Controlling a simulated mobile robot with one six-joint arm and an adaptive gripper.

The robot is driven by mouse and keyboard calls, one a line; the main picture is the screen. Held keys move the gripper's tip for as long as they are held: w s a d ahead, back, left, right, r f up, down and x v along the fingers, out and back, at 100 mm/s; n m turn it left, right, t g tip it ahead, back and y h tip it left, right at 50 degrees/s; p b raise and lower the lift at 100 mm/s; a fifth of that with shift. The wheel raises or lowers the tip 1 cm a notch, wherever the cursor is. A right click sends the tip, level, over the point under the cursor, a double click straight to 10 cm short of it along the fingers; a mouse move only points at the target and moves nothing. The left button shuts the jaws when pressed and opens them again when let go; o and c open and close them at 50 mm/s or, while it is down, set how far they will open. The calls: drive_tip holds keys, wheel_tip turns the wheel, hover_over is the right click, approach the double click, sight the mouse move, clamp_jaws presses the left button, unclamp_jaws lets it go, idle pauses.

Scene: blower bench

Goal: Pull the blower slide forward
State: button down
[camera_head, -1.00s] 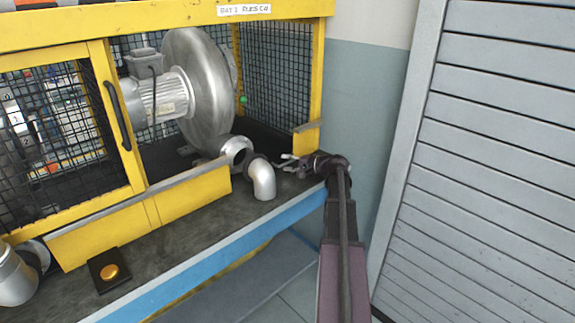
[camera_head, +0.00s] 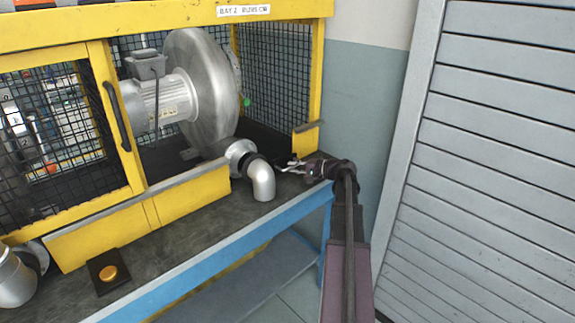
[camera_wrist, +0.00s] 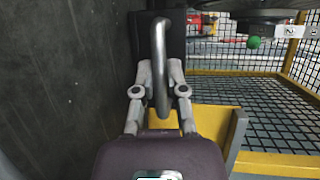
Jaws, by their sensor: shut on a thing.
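The blower, a grey metal fan housing (camera_head: 205,90) with a motor (camera_head: 160,97), sits in the yellow mesh cage. Its outlet (camera_head: 238,152) is close against a bent silver pipe elbow (camera_head: 262,182) at the bench front; I cannot tell whether they touch. My gripper (camera_head: 291,166) is at the right front corner of the cage, low near the bench top. In the wrist view my gripper (camera_wrist: 160,88) is shut on a grey metal bar handle (camera_wrist: 160,45), with one finger on each side. The slide itself is mostly hidden.
A yellow cage post (camera_head: 315,80) and lower rail (camera_head: 200,195) stand close to my gripper. The cage door has a black handle (camera_head: 118,115). An orange button (camera_head: 108,273) is on the bench front. A grey slatted panel (camera_head: 480,150) stands at right.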

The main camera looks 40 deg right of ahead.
drive_tip(key=s, duration=0.3)
drive_tip(key=shift+s+f, duration=0.1)
drive_tip(key=c, duration=0.7)
unclamp_jaws()
drive_tip(key=shift+w+d, duration=0.1)
drive_tip(key=shift+w, duration=0.15)
